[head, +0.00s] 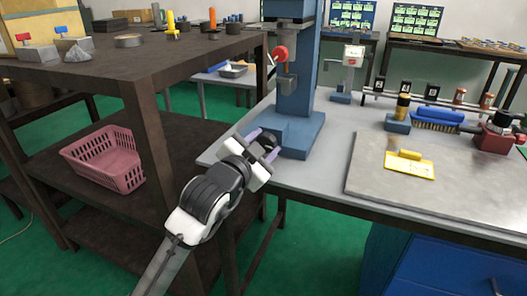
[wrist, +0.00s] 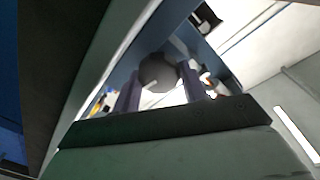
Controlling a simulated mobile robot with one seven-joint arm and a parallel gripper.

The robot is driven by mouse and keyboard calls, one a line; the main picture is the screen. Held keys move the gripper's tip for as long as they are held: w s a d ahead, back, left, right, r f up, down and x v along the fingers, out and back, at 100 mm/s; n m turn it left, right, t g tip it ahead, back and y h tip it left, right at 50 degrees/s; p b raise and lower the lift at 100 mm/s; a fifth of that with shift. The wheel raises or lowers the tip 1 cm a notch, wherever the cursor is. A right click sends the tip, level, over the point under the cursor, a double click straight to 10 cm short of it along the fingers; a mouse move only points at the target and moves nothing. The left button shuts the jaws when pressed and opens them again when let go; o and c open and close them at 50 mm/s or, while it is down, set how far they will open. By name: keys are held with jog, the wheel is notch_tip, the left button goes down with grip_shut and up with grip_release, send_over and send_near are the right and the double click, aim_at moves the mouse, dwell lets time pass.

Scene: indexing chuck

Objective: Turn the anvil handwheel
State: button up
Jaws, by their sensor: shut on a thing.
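The anvil handwheel (head: 271,140) is a small dark round wheel low on the front left of the blue press (head: 297,90). My gripper (head: 264,145) reaches it from the lower left, with its two purple fingers on either side of it. In the wrist view the handwheel (wrist: 158,71) is a dark grey disc between the fingertips of my gripper (wrist: 160,85). The fingers are shut on it. Part of the wheel is hidden by the fingers and the hand in the head view.
The press stands on a grey bench (head: 335,155). A dark wooden shelf unit (head: 160,70) stands close on the left, holding a pink basket (head: 103,158). A red knob (head: 281,54) is higher on the press.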

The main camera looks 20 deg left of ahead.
jog(key=n, duration=0.4)
jog(key=shift+f+b, duration=0.1)
jog(key=shift+b, duration=0.2)
jog(key=n+p, duration=0.1)
jog(key=n, duration=0.3)
jog(key=shift+n+t, duration=0.3)
jog(key=shift+t, duration=0.1)
jog(key=shift+a+n, duration=0.1)
jog(key=shift+n, duration=0.2)
jog(key=o, duration=1)
jog(key=shift+c, duration=0.2)
jog(key=s+a+b, duration=0.1)
jog(key=s, duration=1.2)
jog(key=shift+s+a+f+b, duration=0.25)
jog(key=shift+s+a+b, duration=0.05)
jog(key=shift+s, duration=0.05)
jog(key=shift+o, duration=0.2)
